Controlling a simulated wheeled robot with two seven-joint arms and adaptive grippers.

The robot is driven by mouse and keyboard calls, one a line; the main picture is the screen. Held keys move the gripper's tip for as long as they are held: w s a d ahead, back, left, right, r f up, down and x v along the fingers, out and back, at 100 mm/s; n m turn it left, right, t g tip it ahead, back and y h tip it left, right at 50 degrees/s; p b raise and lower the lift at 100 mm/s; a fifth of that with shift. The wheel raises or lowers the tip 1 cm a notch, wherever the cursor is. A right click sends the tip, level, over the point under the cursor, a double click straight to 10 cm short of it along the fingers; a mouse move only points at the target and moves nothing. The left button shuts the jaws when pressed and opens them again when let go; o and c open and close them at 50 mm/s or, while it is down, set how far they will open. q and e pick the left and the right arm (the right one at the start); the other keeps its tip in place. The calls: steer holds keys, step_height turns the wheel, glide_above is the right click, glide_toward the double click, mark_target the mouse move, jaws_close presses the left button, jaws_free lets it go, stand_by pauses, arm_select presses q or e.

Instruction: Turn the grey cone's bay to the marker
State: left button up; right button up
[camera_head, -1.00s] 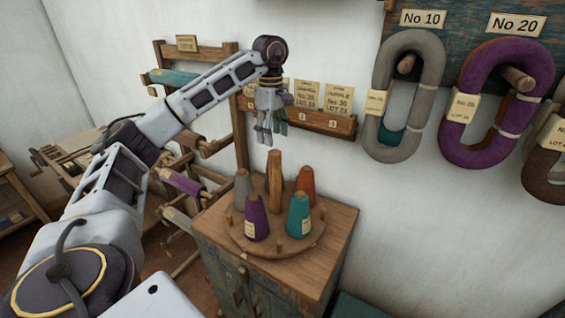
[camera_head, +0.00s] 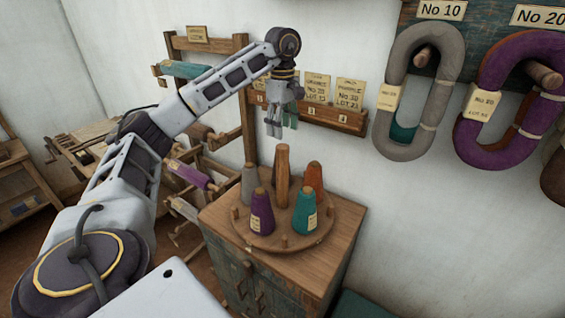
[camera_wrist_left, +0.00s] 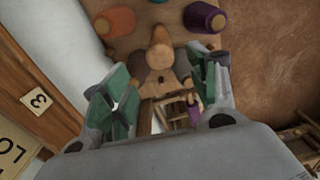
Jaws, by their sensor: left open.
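The grey cone (camera_head: 249,185) stands upright at the back left of a round wooden turntable (camera_head: 322,226) on a cabinet. A purple cone (camera_head: 262,212), a teal cone (camera_head: 305,213) and an orange cone (camera_head: 313,178) stand around its central wooden post (camera_head: 282,175). My left gripper (camera_head: 279,128) points down, open and empty, just above and behind the post top. In the left wrist view, the post (camera_wrist_left: 158,52) shows beyond the open green-padded fingers (camera_wrist_left: 158,95), with the orange (camera_wrist_left: 115,20) and purple (camera_wrist_left: 204,18) cones beyond. I cannot make out the marker. My right gripper is out of view.
A wooden rail (camera_head: 338,118) with numbered cards is on the wall behind my gripper. Grey (camera_head: 402,147) and purple (camera_head: 477,150) yarn hanks hang to the right. A wooden rack (camera_head: 249,130) with spools stands left. The cabinet top (camera_head: 345,225) is otherwise clear.

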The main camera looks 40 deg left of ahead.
arm_select(q)
steer(key=b, duration=0.2)
glide_above(282, 161)
steer(key=w+a, duration=0.1)
steer(key=w, duration=0.1)
steer(key=shift+s+a+f, duration=0.15)
steer(key=shift+f, duration=2.3)
steer(key=shift+f+p, duration=0.5)
steer(key=shift+f, duration=3.55)
jaws_close()
